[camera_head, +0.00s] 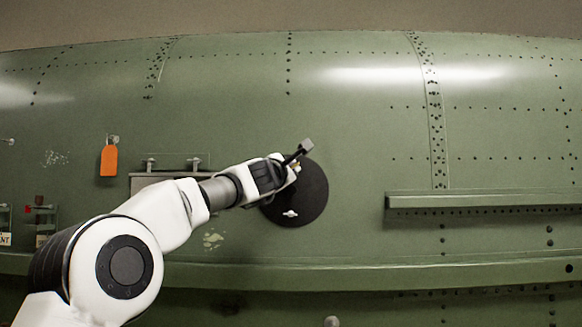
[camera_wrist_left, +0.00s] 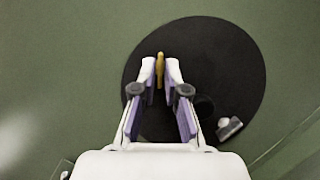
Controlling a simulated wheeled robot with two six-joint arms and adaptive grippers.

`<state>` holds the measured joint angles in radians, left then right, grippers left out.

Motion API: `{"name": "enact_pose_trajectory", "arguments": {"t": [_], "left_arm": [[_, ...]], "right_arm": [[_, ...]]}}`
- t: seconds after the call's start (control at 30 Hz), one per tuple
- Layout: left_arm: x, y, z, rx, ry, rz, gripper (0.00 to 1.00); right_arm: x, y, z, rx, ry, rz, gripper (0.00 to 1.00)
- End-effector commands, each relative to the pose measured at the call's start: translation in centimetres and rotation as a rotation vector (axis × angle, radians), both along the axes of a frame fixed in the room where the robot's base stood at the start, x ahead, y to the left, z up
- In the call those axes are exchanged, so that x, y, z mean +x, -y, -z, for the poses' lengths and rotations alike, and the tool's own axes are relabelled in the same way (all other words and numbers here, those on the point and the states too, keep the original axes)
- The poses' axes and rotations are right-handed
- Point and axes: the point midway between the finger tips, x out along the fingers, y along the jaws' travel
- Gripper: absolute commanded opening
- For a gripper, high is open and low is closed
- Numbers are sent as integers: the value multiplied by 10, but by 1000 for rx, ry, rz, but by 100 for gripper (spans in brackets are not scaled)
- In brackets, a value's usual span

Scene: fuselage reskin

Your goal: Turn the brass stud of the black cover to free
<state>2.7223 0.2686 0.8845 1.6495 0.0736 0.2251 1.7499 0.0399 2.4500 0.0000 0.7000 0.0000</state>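The round black cover (camera_head: 314,194) lies against the green fuselage skin, and in the left wrist view (camera_wrist_left: 235,85) it fills the middle. The brass stud (camera_wrist_left: 160,70) shows as a narrow upright bar on the cover's upper-left part. My left gripper (camera_head: 299,163) reaches the cover's upper part from the left. In the wrist view its two fingertips (camera_wrist_left: 161,74) stand on either side of the stud, with a narrow gap seeming to show; contact is hard to judge. A silver fitting (camera_head: 290,213) sits low on the cover, also in the wrist view (camera_wrist_left: 229,127). My right gripper is out of view.
A grey box or bracket (camera_head: 150,180) with small fittings is on the skin behind my left arm. An orange tag (camera_head: 109,160) hangs to its left. A green ledge (camera_head: 480,200) juts out at the right. The skin above the cover is clear.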

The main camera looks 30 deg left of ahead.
Motion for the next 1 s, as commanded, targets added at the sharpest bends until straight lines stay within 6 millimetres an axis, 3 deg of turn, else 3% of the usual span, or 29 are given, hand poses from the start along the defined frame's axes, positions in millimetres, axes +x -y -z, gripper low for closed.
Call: {"name": "enact_pose_trajectory", "arguments": {"t": [0.47, 1.0], "left_arm": [[0, 0, 3, -22, 13, 0, 0], [2, 2, 8, -327, 201, 7, 0]], "right_arm": [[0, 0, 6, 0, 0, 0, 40], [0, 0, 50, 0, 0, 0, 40]]}}
